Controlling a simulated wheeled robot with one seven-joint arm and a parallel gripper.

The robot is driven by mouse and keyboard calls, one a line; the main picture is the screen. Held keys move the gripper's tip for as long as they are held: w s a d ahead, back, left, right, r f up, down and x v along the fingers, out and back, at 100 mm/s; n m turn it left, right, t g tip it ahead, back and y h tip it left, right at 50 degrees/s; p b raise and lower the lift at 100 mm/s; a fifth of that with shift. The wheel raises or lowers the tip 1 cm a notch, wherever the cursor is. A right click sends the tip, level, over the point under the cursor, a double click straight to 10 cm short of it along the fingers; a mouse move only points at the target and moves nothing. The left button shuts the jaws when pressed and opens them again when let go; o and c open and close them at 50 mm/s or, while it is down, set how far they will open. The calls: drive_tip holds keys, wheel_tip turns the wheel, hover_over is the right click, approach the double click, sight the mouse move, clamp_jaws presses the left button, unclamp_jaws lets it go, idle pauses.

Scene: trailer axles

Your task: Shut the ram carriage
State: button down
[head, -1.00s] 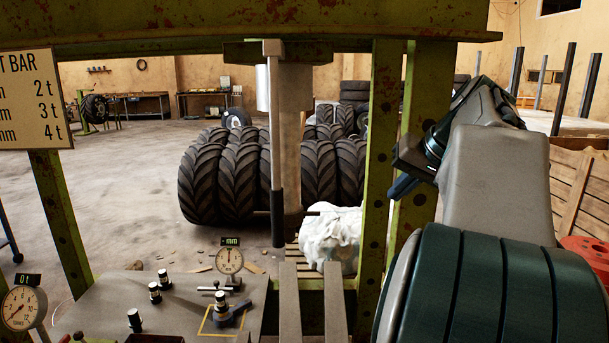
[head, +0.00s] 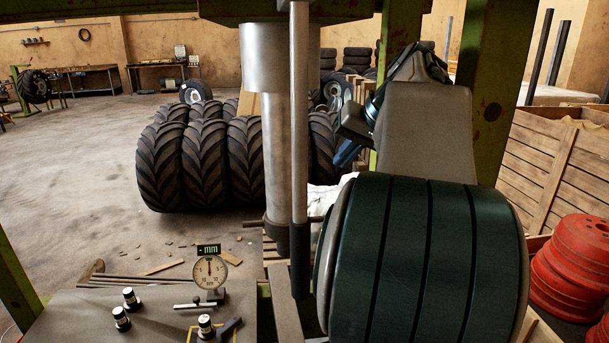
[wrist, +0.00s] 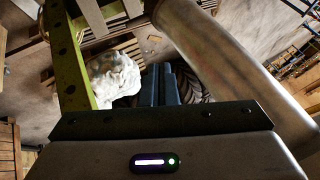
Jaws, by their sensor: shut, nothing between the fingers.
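The ram carriage looks to be the grey cylinder unit (head: 268,60) under the green press beam (head: 225,12). Its thick silver ram (head: 276,150) runs down from it. A thin grey upright bar (head: 299,110) with a black grip (head: 300,272) hangs in front. My gripper (head: 345,153) is right of the ram in the head view, apart from the bar in the picture. Its dark blue fingers (wrist: 158,85) are shut and empty in the wrist view. A thick pale cylinder (wrist: 235,65), likely the ram, crosses the wrist view beside the fingers.
Green uprights (head: 490,85) flank the work space. A bench with a dial gauge (head: 209,272) and small posts is at lower left. A white wrapped bundle (wrist: 112,78) lies beyond the fingers. Tyres (head: 205,165) stand behind; a wooden crate (head: 545,165) and red discs (head: 575,262) are right.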

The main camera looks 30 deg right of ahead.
drive_tip(key=w+a+r+p+x, duration=0.1)
drive_tip(key=p+x, duration=0.1)
drive_tip(key=x, duration=0.8)
drive_tip(key=shift+a, duration=0.2)
drive_tip(key=shift+a, duration=0.15)
